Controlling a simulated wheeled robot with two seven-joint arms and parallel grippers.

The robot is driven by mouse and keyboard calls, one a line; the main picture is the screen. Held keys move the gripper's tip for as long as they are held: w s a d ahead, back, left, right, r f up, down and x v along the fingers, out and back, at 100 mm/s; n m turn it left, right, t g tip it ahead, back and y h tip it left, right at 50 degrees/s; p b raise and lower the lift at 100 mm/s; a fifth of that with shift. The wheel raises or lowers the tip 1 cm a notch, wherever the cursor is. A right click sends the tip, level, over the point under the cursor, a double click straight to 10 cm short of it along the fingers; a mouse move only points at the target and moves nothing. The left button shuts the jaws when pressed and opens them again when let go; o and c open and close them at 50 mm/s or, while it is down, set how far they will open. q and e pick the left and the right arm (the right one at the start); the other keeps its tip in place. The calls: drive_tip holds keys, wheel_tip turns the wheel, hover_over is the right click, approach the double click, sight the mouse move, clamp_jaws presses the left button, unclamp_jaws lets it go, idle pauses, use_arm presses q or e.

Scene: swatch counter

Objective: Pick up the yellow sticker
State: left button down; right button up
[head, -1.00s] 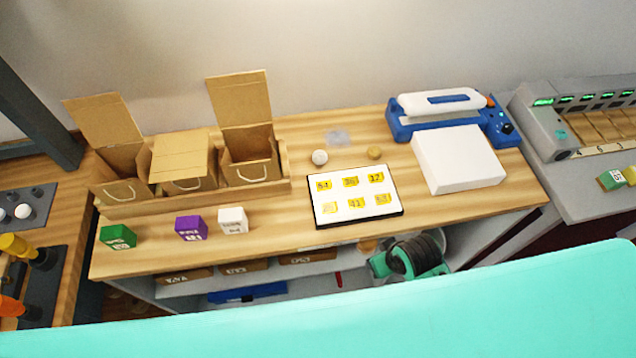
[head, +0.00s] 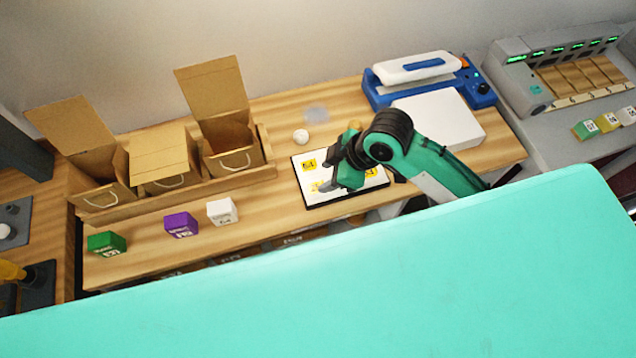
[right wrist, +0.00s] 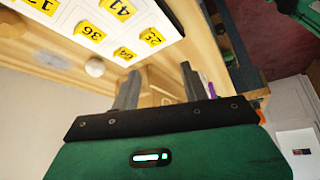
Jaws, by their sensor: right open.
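Several numbered yellow stickers lie on a white, black-edged board (head: 300,182). One yellow sticker (head: 308,164) shows at its back left corner in the head view, and others are partly covered by my right gripper. My right gripper (head: 336,174) is open and empty over the board. In the right wrist view the board is at the upper left, with a sticker marked 36 (right wrist: 88,31), one marked 64 (right wrist: 125,53) and a corner sticker (right wrist: 152,37). The open fingers (right wrist: 160,88) show below them, with nothing between. My left gripper is out of view.
Green (head: 106,244), purple (head: 181,225) and white (head: 222,211) cubes sit in front. A white ball (head: 300,136) lies behind the board. A blue-and-white machine (head: 425,80) stands back right.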

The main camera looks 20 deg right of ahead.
drive_tip(key=w+d+r+n+g, duration=0.3)
drive_tip(key=d+r+n, duration=0.2)
drive_tip(key=r, duration=0.1)
drive_tip(key=p, duration=0.2)
hover_over(327, 178)
drive_tip(key=s+d, duration=0.1)
drive_tip(key=s, duration=0.1)
drive_tip(key=shift+h, duration=0.3)
wheel_tip(327, 178, down, 8)
drive_tip(key=shift+w+r, duration=0.1)
drive_tip(key=shift+r, duration=0.15)
drive_tip(key=p+x, duration=0.1)
drive_tip(key=x, duration=0.1)
drive_tip(key=p+x, duration=0.1)
drive_tip(key=x, duration=0.1)
drive_tip(key=shift+d+f, duration=0.1)
drive_tip(key=shift+f, duration=0.35)
drive_tip(key=shift+w+f, duration=0.1)
drive_tip(key=shift+f, duration=0.15)
drive_tip(key=c, duration=0.8)
